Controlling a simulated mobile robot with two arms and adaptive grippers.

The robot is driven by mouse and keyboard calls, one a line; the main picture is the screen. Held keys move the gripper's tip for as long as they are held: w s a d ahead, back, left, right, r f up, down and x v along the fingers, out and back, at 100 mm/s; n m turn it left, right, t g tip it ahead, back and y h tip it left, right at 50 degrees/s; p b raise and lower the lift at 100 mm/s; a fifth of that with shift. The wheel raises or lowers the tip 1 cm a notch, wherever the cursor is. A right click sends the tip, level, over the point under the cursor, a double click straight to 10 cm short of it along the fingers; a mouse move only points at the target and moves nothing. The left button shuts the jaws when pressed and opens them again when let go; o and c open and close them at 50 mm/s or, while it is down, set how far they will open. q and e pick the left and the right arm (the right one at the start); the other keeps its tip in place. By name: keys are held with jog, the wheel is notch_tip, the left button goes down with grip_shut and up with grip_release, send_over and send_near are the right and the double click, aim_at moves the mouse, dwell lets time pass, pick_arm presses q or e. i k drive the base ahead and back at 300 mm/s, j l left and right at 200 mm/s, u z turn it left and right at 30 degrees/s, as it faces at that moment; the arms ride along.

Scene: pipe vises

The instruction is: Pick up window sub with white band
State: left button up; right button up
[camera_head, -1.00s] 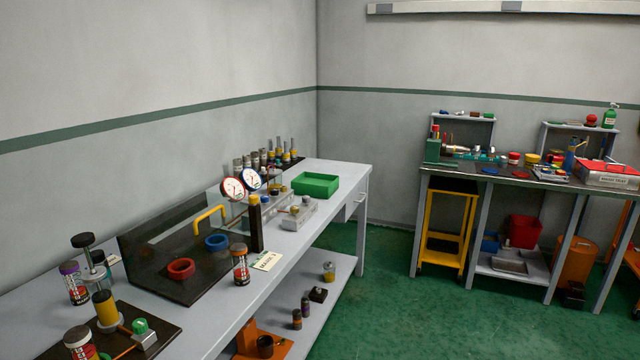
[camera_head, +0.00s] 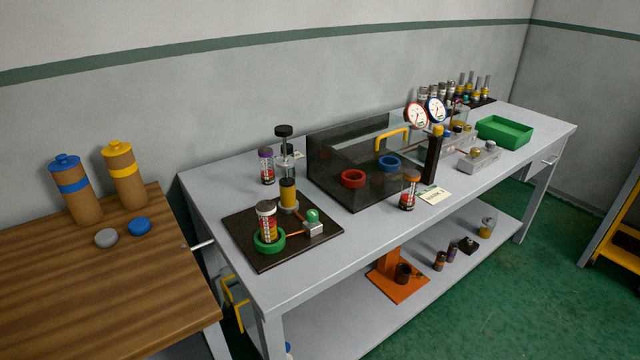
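A similar cylinder with a purple band (camera_head: 267,166) stands behind the mat. Another with an orange-brown band (camera_head: 409,190) stands by a label card further right. Neither of my grippers is in view.
A wooden table (camera_head: 150,290) with two brown bottles stands left.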

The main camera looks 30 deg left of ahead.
aim_at(266, 209)
jog(key=u, duration=1.25)
